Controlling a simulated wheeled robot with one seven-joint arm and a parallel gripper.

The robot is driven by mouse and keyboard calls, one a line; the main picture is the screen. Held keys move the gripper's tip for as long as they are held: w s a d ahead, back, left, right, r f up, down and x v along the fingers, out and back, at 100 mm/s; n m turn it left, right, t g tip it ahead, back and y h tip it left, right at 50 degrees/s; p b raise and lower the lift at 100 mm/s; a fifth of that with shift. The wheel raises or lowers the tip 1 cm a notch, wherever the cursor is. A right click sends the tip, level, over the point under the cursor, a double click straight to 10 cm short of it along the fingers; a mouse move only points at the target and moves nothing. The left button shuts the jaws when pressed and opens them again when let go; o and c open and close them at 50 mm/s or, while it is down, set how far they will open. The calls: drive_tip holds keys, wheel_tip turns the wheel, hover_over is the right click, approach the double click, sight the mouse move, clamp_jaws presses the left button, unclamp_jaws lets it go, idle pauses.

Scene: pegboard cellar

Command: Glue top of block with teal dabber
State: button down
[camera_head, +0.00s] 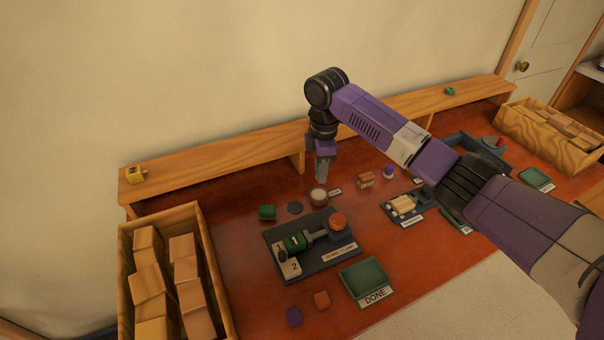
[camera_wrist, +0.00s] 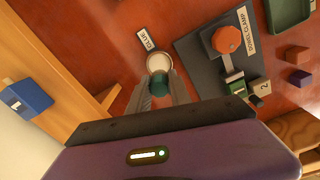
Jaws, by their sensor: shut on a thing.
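My gripper (camera_head: 322,178) points down just above the round glue pot (camera_head: 318,194). In the wrist view, its fingers are closed on the teal dabber (camera_wrist: 160,85), and the glue pot (camera_wrist: 158,63) shows right beyond it. The dabber's lower end is hidden, so I cannot tell whether it touches the glue. The block also shows in the wrist view (camera_wrist: 235,87), to the right of my gripper.
A green tray (camera_head: 364,278) labelled DONE lies in front of the clamp. Orange (camera_head: 321,299) and purple (camera_head: 294,317) blocks lie near it. A crate of wooden blocks (camera_head: 213,262) stands at left. A wooden shelf (camera_head: 230,164) runs behind; a blue block (camera_wrist: 28,97) rests there.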

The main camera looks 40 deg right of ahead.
sight(319, 194)
drive_tip(key=shift+w+d+f, duration=0.1)
drive_tip(key=shift+w+f, duration=0.1)
drive_tip(key=shift+f, duration=0.2)
wheel_tip(319, 194, down, 6)
drive_tip(key=b, duration=0.5)
drive_tip(key=shift+r+b, duration=0.25)
drive_tip(key=shift+b, duration=0.15)
drive_tip(key=shift+f, duration=0.5)
idle(1.0)
drive_tip(key=shift+r, duration=0.15)
wheel_tip(319, 194, up, 7)
drive_tip(key=p, duration=0.6)
idle(0.9)
